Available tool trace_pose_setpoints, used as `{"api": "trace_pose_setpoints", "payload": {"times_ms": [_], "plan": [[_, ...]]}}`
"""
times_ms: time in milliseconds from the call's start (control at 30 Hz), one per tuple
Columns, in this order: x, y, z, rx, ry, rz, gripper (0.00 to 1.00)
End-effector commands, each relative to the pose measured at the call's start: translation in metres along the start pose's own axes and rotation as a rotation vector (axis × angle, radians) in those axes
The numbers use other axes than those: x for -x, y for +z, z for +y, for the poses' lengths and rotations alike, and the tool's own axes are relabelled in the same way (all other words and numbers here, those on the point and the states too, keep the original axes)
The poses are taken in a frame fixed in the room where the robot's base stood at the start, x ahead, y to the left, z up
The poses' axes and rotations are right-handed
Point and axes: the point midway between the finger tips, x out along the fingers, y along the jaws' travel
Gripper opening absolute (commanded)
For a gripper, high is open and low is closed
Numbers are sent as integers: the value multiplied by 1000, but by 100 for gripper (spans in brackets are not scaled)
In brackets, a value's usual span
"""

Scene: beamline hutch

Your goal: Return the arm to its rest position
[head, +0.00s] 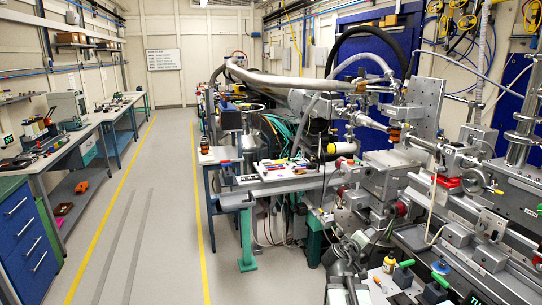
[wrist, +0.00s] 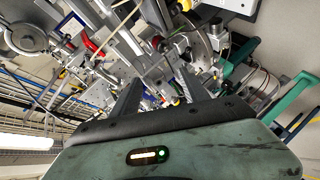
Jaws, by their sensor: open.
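My gripper (wrist: 158,84) shows in the wrist view as two dark fingers standing apart beyond a black-edged, grey-green housing with a small lit indicator. The fingers are open, and I see nothing held between them. Beamline hardware fills the view behind them; the distance from fingertips to it is hard to judge. The wrist picture is strongly rolled, with a ceiling lamp at lower left. In the head view, grey jointed parts at the bottom centre may be my arm, but I cannot tell them surely from the equipment. The gripper is not clearly visible there.
Dense beamline equipment (head: 390,170) crowds the right. A small table (head: 220,156) with a brown bottle (head: 204,145) stands at its near left end. The grey aisle floor (head: 160,200) is clear; workbenches (head: 68,150) line the left wall.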

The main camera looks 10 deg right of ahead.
Motion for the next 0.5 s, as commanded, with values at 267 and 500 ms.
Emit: {"api": "trace_pose_setpoints", "payload": {"times_ms": [267,500], "plan": [[148,-55,-186,-184,-559,-206,53],[259,-11,-266,-218,-1009,-558,53]]}}
